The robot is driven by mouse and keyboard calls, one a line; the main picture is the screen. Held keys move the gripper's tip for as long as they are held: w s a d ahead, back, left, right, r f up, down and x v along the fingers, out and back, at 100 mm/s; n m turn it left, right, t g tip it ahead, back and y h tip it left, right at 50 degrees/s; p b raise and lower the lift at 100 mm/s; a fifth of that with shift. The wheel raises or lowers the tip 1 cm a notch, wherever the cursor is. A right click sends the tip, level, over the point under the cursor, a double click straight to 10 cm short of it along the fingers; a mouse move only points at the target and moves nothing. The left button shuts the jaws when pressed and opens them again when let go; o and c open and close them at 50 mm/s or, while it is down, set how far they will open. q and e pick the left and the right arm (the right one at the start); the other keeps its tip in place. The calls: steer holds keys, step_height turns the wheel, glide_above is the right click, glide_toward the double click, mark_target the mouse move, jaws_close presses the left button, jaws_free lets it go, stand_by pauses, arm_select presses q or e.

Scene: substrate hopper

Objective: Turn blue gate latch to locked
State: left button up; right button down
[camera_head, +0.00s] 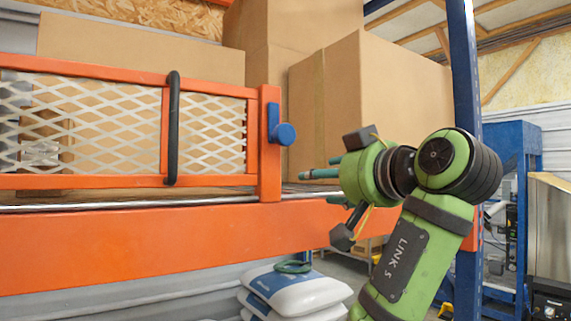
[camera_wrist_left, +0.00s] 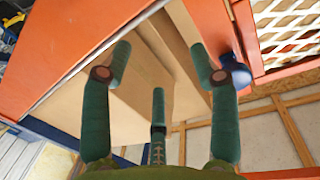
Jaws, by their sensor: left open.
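The blue gate latch (camera_head: 283,133) is a round knob with a short flat lever standing upright, on the right post of the orange mesh gate (camera_head: 165,86). My left gripper (camera_head: 320,174) is open and empty, to the right of the latch and a little lower, its green fingers pointing left. In the left wrist view, its fingers (camera_wrist_left: 158,66) are spread. The latch (camera_wrist_left: 236,73) shows there at the right, partly hidden behind the right finger. I cannot tell whether they touch. My right gripper is in neither view.
Cardboard boxes (camera_head: 388,98) stand behind and right of the gate. An orange beam (camera_head: 150,244) runs below it. A blue rack upright (camera_head: 463,70) stands behind my left arm. White sacks (camera_head: 296,291) lie below. Open air separates the latch and my fingers in the head view.

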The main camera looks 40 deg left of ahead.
mark_target(288, 134)
arm_select(q)
steer(key=s+r+n, duration=0.1)
steer(key=s+r, duration=0.1)
steer(key=s+r+n+g+y, duration=0.1)
steer(key=s+r, duration=0.1)
steer(key=r, duration=0.1)
steer(key=s+r, duration=0.2)
steer(key=shift+s+a+r+n+g+y, duration=0.1)
steer(key=shift+a+r+n+g+y, duration=0.05)
steer(key=shift+r+n+g+y, duration=0.2)
steer(key=p+x, duration=0.3)
steer(key=x, duration=0.3)
steer(key=shift+w+f+p, duration=0.15)
steer(key=shift+w+p, duration=0.15)
steer(key=shift+a, duration=0.35)
steer(key=shift+f, duration=0.1)
steer(key=shift+d, duration=0.15)
steer(key=shift+w, duration=0.1)
steer(key=shift+c, duration=1.2)
steer(key=c, duration=0.9)
